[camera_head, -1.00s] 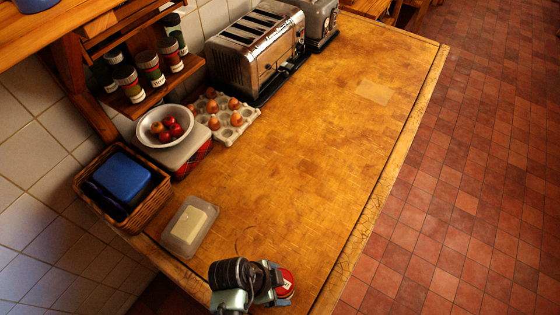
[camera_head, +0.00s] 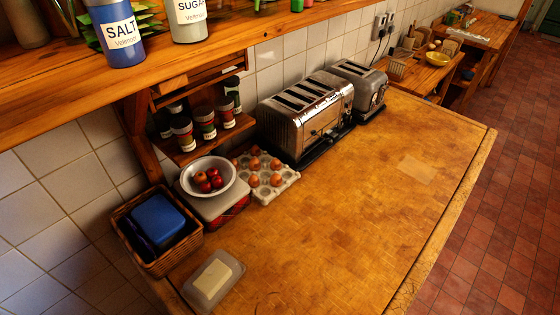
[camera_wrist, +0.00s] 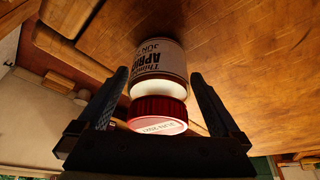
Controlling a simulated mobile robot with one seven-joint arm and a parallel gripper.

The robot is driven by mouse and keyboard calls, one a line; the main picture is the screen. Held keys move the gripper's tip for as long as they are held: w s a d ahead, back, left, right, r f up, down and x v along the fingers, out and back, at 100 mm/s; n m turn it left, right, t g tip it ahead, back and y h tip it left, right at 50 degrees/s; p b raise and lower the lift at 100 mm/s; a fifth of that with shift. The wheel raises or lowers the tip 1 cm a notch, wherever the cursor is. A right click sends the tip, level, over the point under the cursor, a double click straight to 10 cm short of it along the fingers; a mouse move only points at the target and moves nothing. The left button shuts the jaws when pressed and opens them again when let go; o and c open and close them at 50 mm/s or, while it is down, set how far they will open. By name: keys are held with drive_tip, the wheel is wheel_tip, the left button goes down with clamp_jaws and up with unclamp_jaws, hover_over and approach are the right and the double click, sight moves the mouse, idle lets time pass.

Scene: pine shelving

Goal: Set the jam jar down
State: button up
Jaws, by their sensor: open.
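The jam jar (camera_wrist: 160,62) has a red lid (camera_wrist: 158,108) and a pale label with dark print, partly reading "APRIC". In the wrist view it sits between the two fingers of my gripper (camera_wrist: 160,76), lid towards the camera. The fingers are open, with a gap showing on each side of the jar. The jar's far end is against the wooden worktop in the picture; the contact itself is hidden. Neither jar nor gripper shows in the head view now. The worktop (camera_head: 345,215) is a worn wooden block surface.
A butter dish (camera_head: 213,281) lies near the front-left edge. Behind it are a wicker basket (camera_head: 160,262), a bowl of red fruit (camera_head: 189,185), an egg tray (camera_head: 285,183) and a toaster (camera_head: 305,115). A shelf (camera_head: 190,60) overhangs at upper left. The middle of the worktop is clear.

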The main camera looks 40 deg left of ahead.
drive_tip(key=v, duration=1.1)
drive_tip(key=shift+r+b, duration=0.15)
drive_tip(key=shift+b, duration=0.25)
drive_tip(key=w+a+r+n+t+y, duration=0.25)
drive_tip(key=w+r+t, duration=0.25)
drive_tip(key=w+r, duration=0.8)
drive_tip(key=w+d+r+n+t+y, duration=0.15)
drive_tip(key=w+r+t, duration=0.35)
drive_tip(key=r, duration=0.6)
drive_tip(key=w+d+r+n+t+y, duration=0.1)
drive_tip(key=w+d+r+t, duration=0.2)
drive_tip(key=w+r, duration=0.6)
drive_tip(key=s+d+r+n+t, duration=0.1)
drive_tip(key=s+d+r+t, duration=0.2)
drive_tip(key=r, duration=0.8)
drive_tip(key=s+d+r+n+t+h, duration=0.1)
drive_tip(key=s+d+r+t, duration=0.3)
drive_tip(key=r, duration=0.7)
drive_tip(key=s+d+r+n+t+h, duration=0.1)
drive_tip(key=s+d+r+t, duration=0.3)
drive_tip(key=r, duration=0.7)
drive_tip(key=shift+s+n, duration=0.7)
drive_tip(key=shift+s, duration=0.3)
